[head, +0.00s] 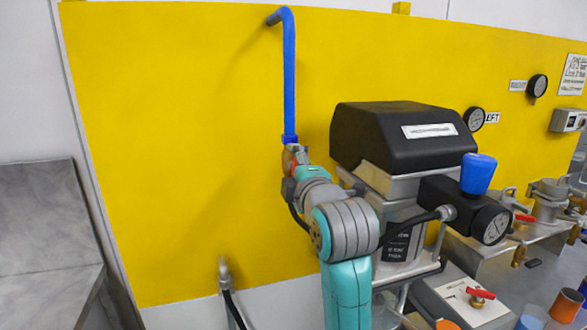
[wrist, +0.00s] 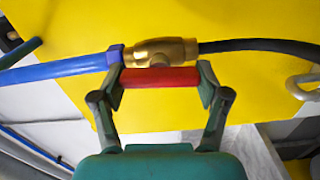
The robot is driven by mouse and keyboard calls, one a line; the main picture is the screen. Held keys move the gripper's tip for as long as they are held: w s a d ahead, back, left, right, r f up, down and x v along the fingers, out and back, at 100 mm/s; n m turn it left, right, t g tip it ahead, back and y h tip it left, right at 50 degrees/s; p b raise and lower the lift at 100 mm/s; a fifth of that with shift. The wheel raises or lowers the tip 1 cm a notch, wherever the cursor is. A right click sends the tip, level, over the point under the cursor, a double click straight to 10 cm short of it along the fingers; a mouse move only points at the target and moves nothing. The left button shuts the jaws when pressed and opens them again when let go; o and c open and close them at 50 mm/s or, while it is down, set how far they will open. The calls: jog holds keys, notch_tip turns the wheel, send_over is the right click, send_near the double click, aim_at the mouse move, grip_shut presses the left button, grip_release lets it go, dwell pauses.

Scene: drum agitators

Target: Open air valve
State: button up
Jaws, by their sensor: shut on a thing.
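The air valve has a brass body (wrist: 155,52) and a red handle (wrist: 160,77). In the wrist view, it joins a blue pipe (wrist: 60,69) on the left to a black hose (wrist: 265,45) on the right. The handle lies roughly parallel to the pipe. My gripper (wrist: 161,80) has its two fingers at the opposite ends of the red handle and is shut on it. In the head view, my gripper (head: 293,162) is at the lower end of the vertical blue pipe (head: 289,85), and it and my arm hide most of the valve.
A yellow panel (head: 180,130) stands behind the pipe. A black-topped machine (head: 400,135) with a blue knob (head: 478,172) and a gauge (head: 492,225) is close to the right of my arm. A hose fitting (head: 224,275) is at the lower left. Space left of the pipe looks clear.

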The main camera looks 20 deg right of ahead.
jog(key=shift+f+n, duration=0.1)
jog(key=shift+n, duration=0.5)
jog(key=o, duration=1.2)
jog(key=shift+c, duration=0.2)
jog(key=s, duration=1.2)
